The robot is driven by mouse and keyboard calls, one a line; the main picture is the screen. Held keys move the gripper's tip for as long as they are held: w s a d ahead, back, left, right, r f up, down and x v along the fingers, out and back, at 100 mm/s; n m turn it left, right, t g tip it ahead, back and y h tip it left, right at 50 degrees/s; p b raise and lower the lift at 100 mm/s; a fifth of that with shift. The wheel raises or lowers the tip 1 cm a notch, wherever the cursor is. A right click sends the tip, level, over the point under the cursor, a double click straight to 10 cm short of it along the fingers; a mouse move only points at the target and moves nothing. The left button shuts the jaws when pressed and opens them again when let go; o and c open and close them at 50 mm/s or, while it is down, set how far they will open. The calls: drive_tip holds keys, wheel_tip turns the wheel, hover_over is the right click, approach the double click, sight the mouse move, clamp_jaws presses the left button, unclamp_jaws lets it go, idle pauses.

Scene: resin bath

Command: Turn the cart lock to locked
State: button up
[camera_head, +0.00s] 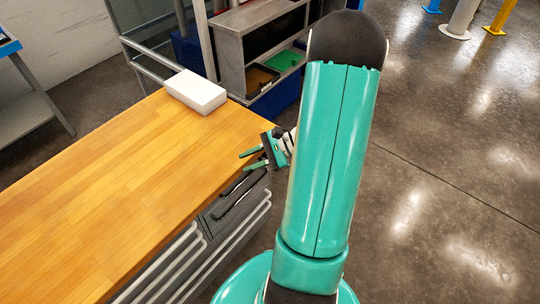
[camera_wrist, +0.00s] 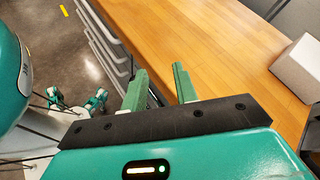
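I cannot make out a cart lock in either view. My gripper (camera_head: 244,162) is over the right edge of a wooden-topped bench (camera_head: 110,180), its fingers pointing left across the top. In the wrist view, my gripper (camera_wrist: 160,70) shows two green fingers with a clear gap between them. It is open, with nothing between the fingers. A dark handle (camera_head: 240,197) is on the grey bench side below the gripper. My arm hides part of the floor and whatever is behind it.
A white block (camera_head: 195,91) lies at the bench's far end, also in the wrist view (camera_wrist: 302,66). Pale rails (camera_head: 170,265) run along the bench side. A grey shelf unit (camera_head: 232,50) with trays stands behind. Open floor (camera_head: 450,180) is on the right, with posts (camera_head: 461,18) far off.

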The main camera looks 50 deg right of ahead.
drive_tip(key=s+d+f+m+t+h, duration=0.5)
drive_tip(key=d+f+m, duration=0.2)
drive_tip(key=f, duration=0.1)
drive_tip(key=s+d+f+m+t+h, duration=0.4)
drive_tip(key=d+f+m+t, duration=0.1)
drive_tip(key=d+f+m, duration=0.3)
drive_tip(key=w+a, duration=0.1)
drive_tip(key=w, duration=1.2)
drive_tip(key=shift+w, duration=0.2)
drive_tip(key=shift+a, duration=0.1)
clamp_jaws()
